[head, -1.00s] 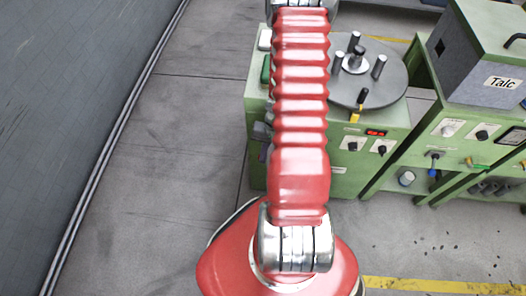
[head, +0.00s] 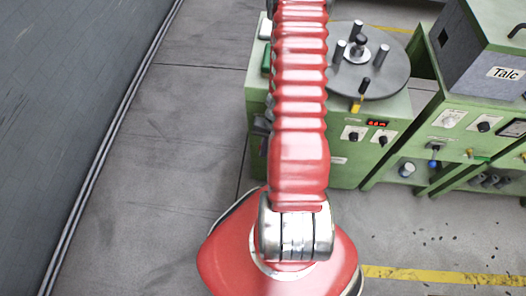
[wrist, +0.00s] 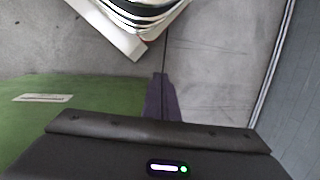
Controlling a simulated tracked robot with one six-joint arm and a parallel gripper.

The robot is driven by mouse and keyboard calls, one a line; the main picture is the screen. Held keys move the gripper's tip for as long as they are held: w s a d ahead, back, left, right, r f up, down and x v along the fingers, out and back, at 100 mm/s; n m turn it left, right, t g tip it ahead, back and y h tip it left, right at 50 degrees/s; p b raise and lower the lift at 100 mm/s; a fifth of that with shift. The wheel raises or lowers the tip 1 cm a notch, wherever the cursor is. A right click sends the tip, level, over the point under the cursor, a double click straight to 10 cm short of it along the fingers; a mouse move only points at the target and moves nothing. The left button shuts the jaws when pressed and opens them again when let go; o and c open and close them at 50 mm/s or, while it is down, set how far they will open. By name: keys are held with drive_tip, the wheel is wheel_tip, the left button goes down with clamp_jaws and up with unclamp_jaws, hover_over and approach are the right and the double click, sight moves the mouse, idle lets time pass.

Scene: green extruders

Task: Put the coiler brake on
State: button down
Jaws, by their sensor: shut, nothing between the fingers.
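The coiler is a green cabinet (head: 335,172) with a round grey plate (head: 385,78) on top, carrying upright grey pegs and a black knob. A small lever with a black top and yellow base (head: 358,104) stands at the plate's front edge; it looks like the brake, but I cannot tell its setting. In the wrist view my gripper (wrist: 160,78) is shut and empty, its dark fingers together. A green surface, probably the cabinet, lies left of and below the fingers; I see no contact.
A green bench (head: 447,135) with a grey Talc box (head: 480,60) stands right of the coiler. A dark wall (head: 80,90) runs along the left. The grey floor (head: 190,120) between wall and coiler is clear. A yellow line (head: 440,275) crosses the floor at right.

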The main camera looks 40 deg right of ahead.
drive_tip(key=shift+r, duration=0.1)
drive_tip(key=s+a+r, duration=0.1)
drive_tip(key=s+r, duration=0.1)
drive_tip(key=r, duration=0.4)
drive_tip(key=s+a+r, duration=0.2)
drive_tip(key=s+r, duration=0.1)
drive_tip(key=r, duration=0.3)
drive_tip(key=shift+s+r, duration=0.15)
drive_tip(key=shift+s, duration=0.1)
idle(0.9)
